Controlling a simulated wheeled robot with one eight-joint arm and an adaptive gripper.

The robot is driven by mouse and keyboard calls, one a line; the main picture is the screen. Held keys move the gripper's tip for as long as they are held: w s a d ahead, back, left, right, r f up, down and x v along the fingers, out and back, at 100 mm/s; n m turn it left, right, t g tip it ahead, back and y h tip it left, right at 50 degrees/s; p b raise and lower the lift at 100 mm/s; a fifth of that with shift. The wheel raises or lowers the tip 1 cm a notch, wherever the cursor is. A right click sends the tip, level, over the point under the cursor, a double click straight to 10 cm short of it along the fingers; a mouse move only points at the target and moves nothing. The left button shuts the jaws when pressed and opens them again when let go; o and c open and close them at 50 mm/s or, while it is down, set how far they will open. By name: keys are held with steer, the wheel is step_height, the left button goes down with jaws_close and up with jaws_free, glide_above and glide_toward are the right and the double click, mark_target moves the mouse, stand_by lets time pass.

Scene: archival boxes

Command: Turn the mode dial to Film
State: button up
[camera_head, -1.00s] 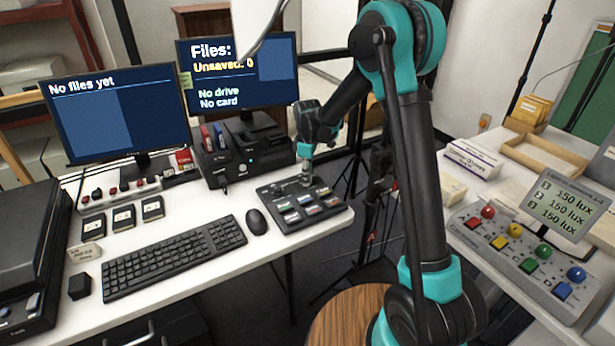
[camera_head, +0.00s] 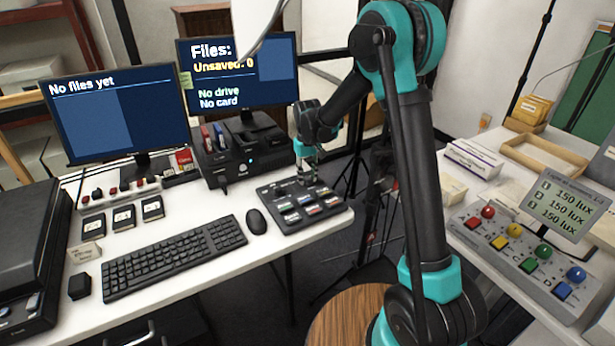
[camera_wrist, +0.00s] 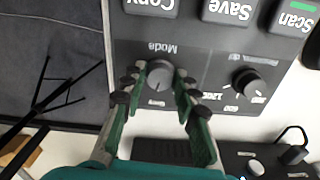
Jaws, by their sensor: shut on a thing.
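The control panel (camera_head: 285,217) is a dark box with several labelled keys, on the desk right of the mouse. In the wrist view the panel (camera_wrist: 205,50) appears upside down. The grey mode dial (camera_wrist: 160,76) sits under the inverted word "Mode", with a small label at its near side that I cannot read for certain. My gripper (camera_wrist: 160,82) points down at the panel, its green-backed fingers shut on the dial from both sides. In the head view my gripper (camera_head: 308,178) is at the panel's back edge and hides the dial. "Film" is not legible.
A second black knob (camera_wrist: 247,82) stands beside the dial. Copy, Save and Scan keys (camera_wrist: 228,10) lie beyond it. A black mouse (camera_head: 256,221) and keyboard (camera_head: 175,257) are left of the panel. Two monitors (camera_head: 240,70) and a black dock (camera_head: 240,150) stand behind.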

mark_target(307, 178)
steer(key=m, duration=0.4)
steer(key=shift+m, duration=2.5)
steer(key=o, duration=1.2)
steer(key=shift+c, duration=0.2)
step_height(307, 178, up, 12)
